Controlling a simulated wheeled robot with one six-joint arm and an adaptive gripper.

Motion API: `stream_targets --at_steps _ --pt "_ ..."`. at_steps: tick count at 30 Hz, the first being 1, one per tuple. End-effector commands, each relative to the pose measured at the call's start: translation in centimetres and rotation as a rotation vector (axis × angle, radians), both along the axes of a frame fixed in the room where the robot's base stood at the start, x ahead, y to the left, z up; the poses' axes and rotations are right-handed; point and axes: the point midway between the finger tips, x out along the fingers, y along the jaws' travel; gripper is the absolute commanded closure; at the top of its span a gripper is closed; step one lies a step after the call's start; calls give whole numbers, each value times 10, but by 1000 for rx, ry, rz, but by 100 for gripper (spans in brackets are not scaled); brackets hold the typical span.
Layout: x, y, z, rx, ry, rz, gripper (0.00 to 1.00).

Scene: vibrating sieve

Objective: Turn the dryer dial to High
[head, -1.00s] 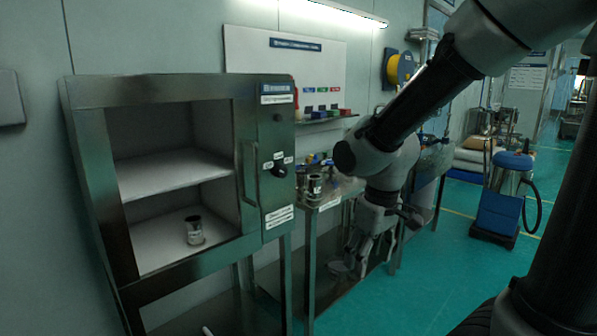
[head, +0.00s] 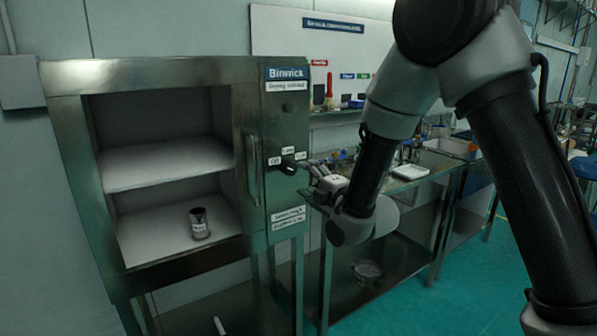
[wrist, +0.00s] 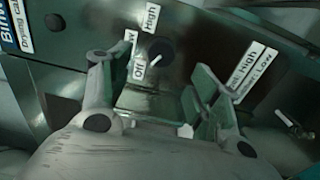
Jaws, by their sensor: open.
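The dryer (head: 150,72) is a steel cabinet at the left of the head view. Its black dial (head: 289,168) sits on the right-hand panel, with Off, Low and High labels around it. In the wrist view the dial (wrist: 162,48) shows a white mark pointing down-left, toward the Off label (wrist: 139,68). The High label (wrist: 152,17) lies above the dial. My gripper (head: 316,171) is just right of the dial. In the wrist view its open fingers (wrist: 160,68) stand on either side of the dial, with nothing between them; contact cannot be told.
A labelled can (head: 199,229) stands on the dryer's lower shelf. A vertical door handle (head: 254,170) is left of the dial. A steel table (head: 412,186) with a white tray (head: 410,171) stands to the right. A second label plate (wrist: 241,72) is beside the right finger.

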Motion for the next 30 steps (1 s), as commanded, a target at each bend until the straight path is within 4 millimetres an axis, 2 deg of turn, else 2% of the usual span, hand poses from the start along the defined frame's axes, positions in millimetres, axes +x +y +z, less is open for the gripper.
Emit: stream_targets --at_steps 13,18,25,26,30 --pt "54 36 -1 -11 -2 0 38" --pt "63 42 -1 -11 -1 0 38" --pt "63 42 -1 -11 0 0 38" --pt "63 42 -1 -11 0 0 42" --pt "63 42 -1 -11 0 0 67"
